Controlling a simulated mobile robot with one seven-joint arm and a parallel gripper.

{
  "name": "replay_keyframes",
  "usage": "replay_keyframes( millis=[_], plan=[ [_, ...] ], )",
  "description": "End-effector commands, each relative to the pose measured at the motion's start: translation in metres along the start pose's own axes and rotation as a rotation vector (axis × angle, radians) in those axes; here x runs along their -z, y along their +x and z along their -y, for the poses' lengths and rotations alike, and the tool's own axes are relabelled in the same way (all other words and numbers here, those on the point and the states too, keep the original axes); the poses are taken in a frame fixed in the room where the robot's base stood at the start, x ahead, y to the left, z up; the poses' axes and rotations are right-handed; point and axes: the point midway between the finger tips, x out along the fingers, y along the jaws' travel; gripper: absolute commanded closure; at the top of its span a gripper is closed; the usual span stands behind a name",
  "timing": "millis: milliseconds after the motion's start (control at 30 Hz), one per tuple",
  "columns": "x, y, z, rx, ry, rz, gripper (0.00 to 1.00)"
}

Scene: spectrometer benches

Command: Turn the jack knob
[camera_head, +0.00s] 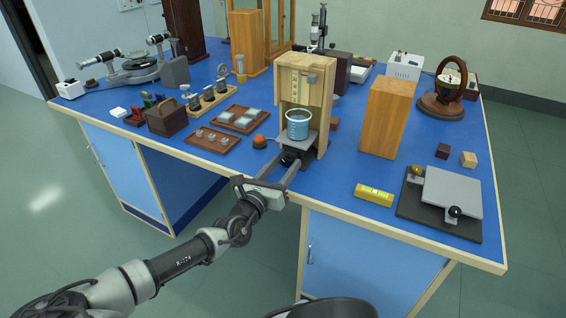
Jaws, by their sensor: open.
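A small lab jack stands at the front edge of the blue bench, with a grey top plate (301,137) and a dark body below. A dark round jack knob (288,158) shows low at its front. A clear beaker of blue liquid (298,126) stands upright on the plate, in front of a wooden frame (316,92). My gripper (284,162) reaches in from the front left at bench height. Its two fingers are open, one on each side of the knob. I cannot tell whether they touch it.
An orange-topped dark button (260,142) sits just left of the jack. A tall wooden block (388,116) stands to the right, with a yellow level (373,195) in front of it. Trays of small parts (213,143) lie left. Bare blue bench lies between the jack and the level.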

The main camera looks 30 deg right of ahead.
Motion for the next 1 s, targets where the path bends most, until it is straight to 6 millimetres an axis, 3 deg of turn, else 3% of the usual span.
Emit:
replay_keyframes(
  millis=[167,433,767,1000],
  plan=[
    [0.0007,0.0,-0.0002,0.0,0.0,0.0,0.54],
    [0.0006,-0.0002,-0.0001,0.0,0.0,0.0,0.95],
    [0.0022,-0.0005,-0.0002,0.001,0.052,0.0,0.95],
    [0.0035,-0.0006,-0.0006,0.001,0.204,0.0,0.95]
  ],
)
